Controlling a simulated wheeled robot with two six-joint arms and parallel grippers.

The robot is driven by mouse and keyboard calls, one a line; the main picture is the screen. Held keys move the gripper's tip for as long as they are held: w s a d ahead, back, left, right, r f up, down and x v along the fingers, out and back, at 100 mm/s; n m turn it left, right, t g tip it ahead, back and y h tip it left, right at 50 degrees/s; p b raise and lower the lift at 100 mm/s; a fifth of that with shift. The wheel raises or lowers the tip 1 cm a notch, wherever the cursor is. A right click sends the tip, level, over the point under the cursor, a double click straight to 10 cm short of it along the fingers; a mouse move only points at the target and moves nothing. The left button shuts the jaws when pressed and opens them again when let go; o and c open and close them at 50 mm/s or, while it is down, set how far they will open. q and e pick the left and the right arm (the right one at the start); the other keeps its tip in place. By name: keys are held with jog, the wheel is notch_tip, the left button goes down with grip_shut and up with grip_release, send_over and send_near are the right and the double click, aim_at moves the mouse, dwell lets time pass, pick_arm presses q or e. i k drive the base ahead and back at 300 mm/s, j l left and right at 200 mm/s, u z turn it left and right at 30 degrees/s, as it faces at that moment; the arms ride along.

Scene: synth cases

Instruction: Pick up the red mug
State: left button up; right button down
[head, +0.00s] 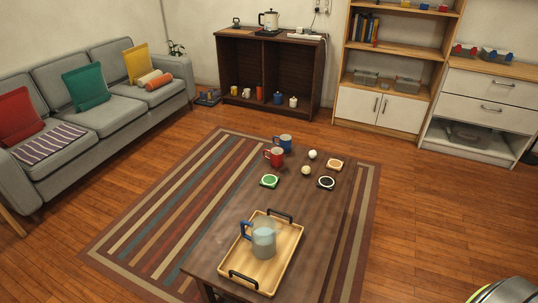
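A red mug (276,157) stands upright on the dark wooden coffee table (234,199), towards its far end. Its handle points left. A blue mug (285,143) stands just behind it and slightly to the right. Neither of my grippers shows in the head view, and nothing is holding the red mug.
A wooden tray (284,264) with a jug (263,240) sits at the near end. A grey sofa (112,114) stands left.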

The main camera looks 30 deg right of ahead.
aim_at(273, 156)
jog(key=k+l, duration=0.1)
jog(key=l, duration=0.35)
jog(key=k+l, duration=0.1)
jog(key=l, duration=0.35)
jog(key=k+l+u, duration=0.1)
jog(key=l, duration=0.3)
jog(key=i+l+u, duration=0.1)
jog(key=l, duration=0.5)
jog(key=i+l+u, duration=0.1)
jog(key=l, duration=0.5)
jog(key=i+l+u, duration=0.1)
jog(key=l, duration=0.5)
jog(key=i+l+u, duration=0.1)
jog(key=l, duration=0.5)
